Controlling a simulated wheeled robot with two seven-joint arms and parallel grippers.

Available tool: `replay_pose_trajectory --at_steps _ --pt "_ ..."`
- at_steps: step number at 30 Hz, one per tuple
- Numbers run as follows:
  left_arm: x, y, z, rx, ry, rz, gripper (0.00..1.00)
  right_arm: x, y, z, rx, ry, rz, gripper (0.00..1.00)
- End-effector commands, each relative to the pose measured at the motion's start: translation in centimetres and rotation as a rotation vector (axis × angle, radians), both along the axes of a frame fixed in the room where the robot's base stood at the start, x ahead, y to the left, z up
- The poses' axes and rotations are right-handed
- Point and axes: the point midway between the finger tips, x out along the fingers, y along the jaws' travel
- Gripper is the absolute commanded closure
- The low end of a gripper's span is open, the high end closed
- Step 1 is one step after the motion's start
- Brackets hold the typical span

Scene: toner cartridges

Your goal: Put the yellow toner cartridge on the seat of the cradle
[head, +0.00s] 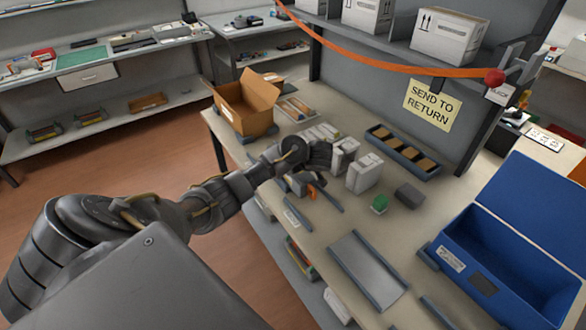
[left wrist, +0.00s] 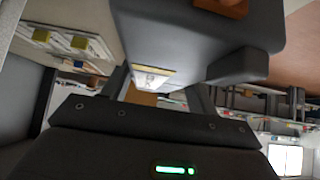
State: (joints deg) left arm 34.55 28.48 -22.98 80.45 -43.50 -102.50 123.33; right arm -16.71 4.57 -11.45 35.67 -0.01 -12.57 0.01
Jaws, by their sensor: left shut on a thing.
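My left gripper (head: 307,174) is shut on a dark grey cartridge (head: 299,184), held over the bench beside the white boxes. An orange part shows at its lower side. In the left wrist view, the cartridge (left wrist: 190,35) fills the upper middle, between my left gripper's fingers (left wrist: 160,98). A white label with a yellow stripe (left wrist: 152,79) shows on it; this is likely the yellow toner cartridge. A grey plate between blue-grey rails (head: 367,270) lies near the front edge. Shorter rails (head: 298,217) lie just below the gripper. I cannot tell which is the cradle. My right gripper is not in view.
White boxes (head: 364,174), a green-topped item (head: 379,204) and a dark block (head: 410,194) stand right of the gripper. A rack of brown-topped items (head: 403,150) lies behind. An open cardboard box (head: 243,105) is at far left, an open blue bin (head: 505,250) at right.

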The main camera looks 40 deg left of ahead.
Motion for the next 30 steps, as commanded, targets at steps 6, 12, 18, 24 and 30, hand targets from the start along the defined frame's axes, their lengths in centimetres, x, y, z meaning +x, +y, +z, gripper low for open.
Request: replay_pose_trajectory --at_steps 6,12,18,24,30 --pt "0.0 0.0 0.1 0.000 0.001 0.001 0.38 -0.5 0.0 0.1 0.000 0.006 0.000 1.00" --pt "0.0 0.0 0.1 0.000 0.001 0.001 0.19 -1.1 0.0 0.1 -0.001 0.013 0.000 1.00" --pt "0.0 0.0 0.1 0.000 0.001 0.001 0.19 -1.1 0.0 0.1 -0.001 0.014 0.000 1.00" --pt "-0.3 -1.1 1.0 -0.002 -0.002 -0.001 0.19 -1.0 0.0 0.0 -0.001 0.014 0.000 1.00" --pt "-1.1 -4.0 4.5 -0.002 -0.004 -0.003 0.19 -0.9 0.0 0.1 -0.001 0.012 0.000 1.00"
